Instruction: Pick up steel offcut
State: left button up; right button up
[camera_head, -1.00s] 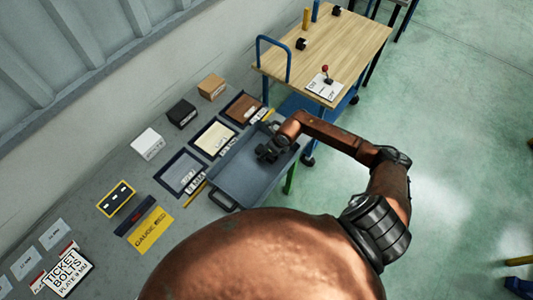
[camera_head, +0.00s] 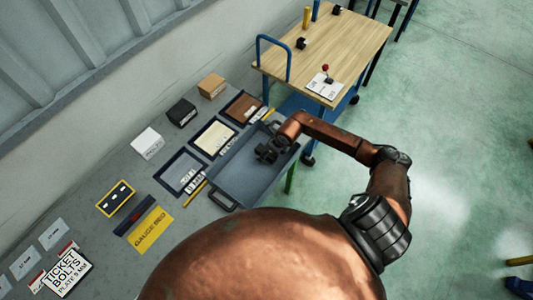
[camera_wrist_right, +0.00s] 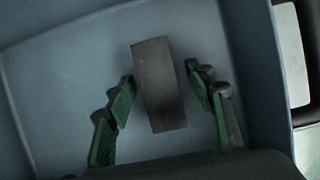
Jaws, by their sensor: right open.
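The steel offcut (camera_wrist_right: 158,84) is a dark grey rectangular block lying on the floor of the grey-blue tray. In the right wrist view it lies between the fingers of my right gripper (camera_wrist_right: 163,95), with a gap on each side. The fingers are open and have green inner pads. In the head view my right gripper (camera_head: 268,153) reaches down into the tray (camera_head: 236,178). The offcut cannot be made out there. My left gripper is not in view.
The tray has raised walls close around the gripper. A wooden-topped cart (camera_head: 345,45) stands behind the tray.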

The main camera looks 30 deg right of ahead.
jog(key=shift+c, duration=0.5)
grip_shut()
jog(key=shift+r, duration=0.1)
